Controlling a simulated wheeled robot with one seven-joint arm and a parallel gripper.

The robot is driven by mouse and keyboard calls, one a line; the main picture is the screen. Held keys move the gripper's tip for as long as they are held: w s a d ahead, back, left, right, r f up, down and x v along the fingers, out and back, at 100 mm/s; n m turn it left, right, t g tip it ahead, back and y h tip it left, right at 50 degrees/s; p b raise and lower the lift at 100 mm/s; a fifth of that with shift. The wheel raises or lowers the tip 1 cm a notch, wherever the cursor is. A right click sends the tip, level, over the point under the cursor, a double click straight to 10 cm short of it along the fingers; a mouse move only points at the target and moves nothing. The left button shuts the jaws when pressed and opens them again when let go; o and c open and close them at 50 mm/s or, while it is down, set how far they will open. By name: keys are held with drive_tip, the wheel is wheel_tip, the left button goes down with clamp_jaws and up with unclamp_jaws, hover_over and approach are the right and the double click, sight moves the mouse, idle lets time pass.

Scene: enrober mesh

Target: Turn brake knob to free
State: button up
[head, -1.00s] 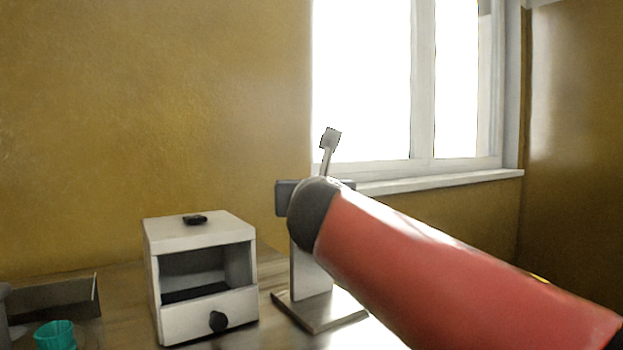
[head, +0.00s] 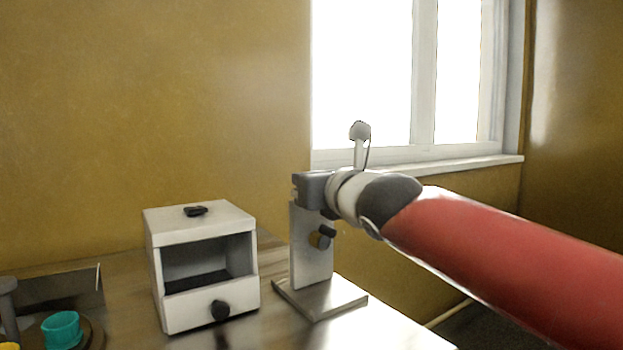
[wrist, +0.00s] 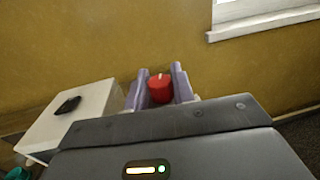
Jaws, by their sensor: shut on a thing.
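The brake knob (wrist: 160,93) is red with a small pale mark on its far edge, seen in the wrist view. My gripper (wrist: 160,72) has its two pale purple fingers on either side of the knob, shut on it. In the head view my gripper's dark grey body (head: 312,188) is at the top of the grey upright stand (head: 310,262). The knob and fingertips are hidden there. I cannot read any brake marking beside the knob.
A white open-fronted box (head: 207,318) with black knobs stands left of the stand. A teal cup (head: 61,330) sits at the lower left. A black knob (head: 327,232) projects from the stand's front. A window sill (head: 440,171) lies behind my arm.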

drive_tip(key=shift+n+g+y, duration=1.6)
drive_tip(key=shift+n+y, duration=0.2)
drive_tip(key=shift+y, duration=0.6)
drive_tip(key=o, duration=1)
drive_tip(key=shift+c, duration=0.2)
drive_tip(key=v, duration=0.7)
drive_tip(key=shift+s+d+b, duration=0.25)
drive_tip(key=shift+s+b, duration=0.05)
drive_tip(key=shift+b, duration=0.1)
